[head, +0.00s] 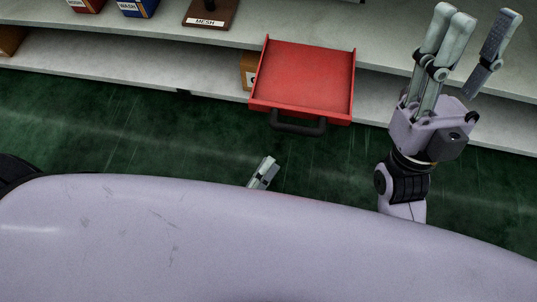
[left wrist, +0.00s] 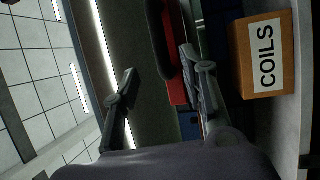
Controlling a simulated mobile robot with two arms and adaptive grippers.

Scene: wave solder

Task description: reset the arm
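My left gripper (head: 263,172) shows only as a small grey fingertip part in the head view, just above the edge of my pale body and below the red drawer's handle. The rest of it is hidden behind my body. In the left wrist view its two fingers (left wrist: 158,72) stand apart with nothing held between them. My right gripper (head: 474,22) is raised at the right of the head view, fingers pointing up and spread apart, empty.
A red open-topped drawer (head: 305,78) with a black handle (head: 298,125) juts out from the grey shelving. A COILS box (left wrist: 264,56) sits beside it and shows partly in the head view (head: 248,70). Boxes and a DESH-labelled stand (head: 210,14) are on the upper shelf. The green floor (head: 130,125) is clear.

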